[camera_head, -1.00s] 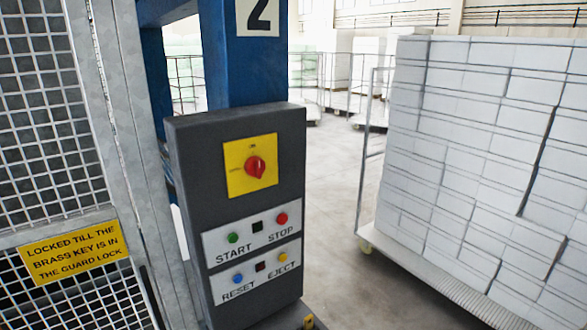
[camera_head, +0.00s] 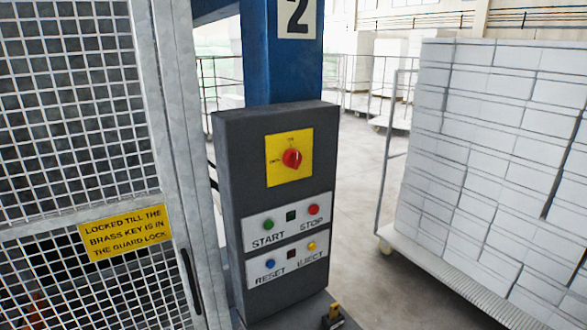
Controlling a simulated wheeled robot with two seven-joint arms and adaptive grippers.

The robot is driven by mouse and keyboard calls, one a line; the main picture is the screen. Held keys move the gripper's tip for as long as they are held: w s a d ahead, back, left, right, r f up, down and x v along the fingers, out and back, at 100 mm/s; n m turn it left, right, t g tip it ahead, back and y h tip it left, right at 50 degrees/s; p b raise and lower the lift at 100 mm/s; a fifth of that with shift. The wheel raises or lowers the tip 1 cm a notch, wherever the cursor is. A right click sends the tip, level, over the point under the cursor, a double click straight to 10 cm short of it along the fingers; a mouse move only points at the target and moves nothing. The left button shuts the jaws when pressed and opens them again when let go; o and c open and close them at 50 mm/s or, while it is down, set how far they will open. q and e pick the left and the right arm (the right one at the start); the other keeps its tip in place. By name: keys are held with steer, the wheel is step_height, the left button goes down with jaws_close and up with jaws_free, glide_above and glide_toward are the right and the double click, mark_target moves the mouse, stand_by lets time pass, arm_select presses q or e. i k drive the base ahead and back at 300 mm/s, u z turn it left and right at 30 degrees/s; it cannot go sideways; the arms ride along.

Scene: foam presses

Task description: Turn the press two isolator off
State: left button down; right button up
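The press two isolator is a red rotary knob (camera_head: 292,158) on a yellow plate (camera_head: 275,174), high on a dark grey control box (camera_head: 233,190). Small markings stand above and left of the knob; the knob looks roughly upright, but its exact setting is too small to tell. The box is fixed to a blue post (camera_head: 258,70) with a "2" sign (camera_head: 297,17). Below the knob are START (camera_head: 268,224), STOP (camera_head: 313,209), RESET (camera_head: 267,264) and EJECT (camera_head: 311,246) buttons. Neither of my grippers is in view.
A mesh guard door (camera_head: 75,110) with a yellow "locked till the brass key is in the guard lock" sign (camera_head: 127,232) stands at left. A cart of white blocks (camera_head: 500,150) stands at right. Open floor (camera_head: 360,190) lies between box and cart.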

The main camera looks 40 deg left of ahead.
mark_target(292, 159)
steer(key=k, duration=0.35)
steer(key=u, duration=0.8)
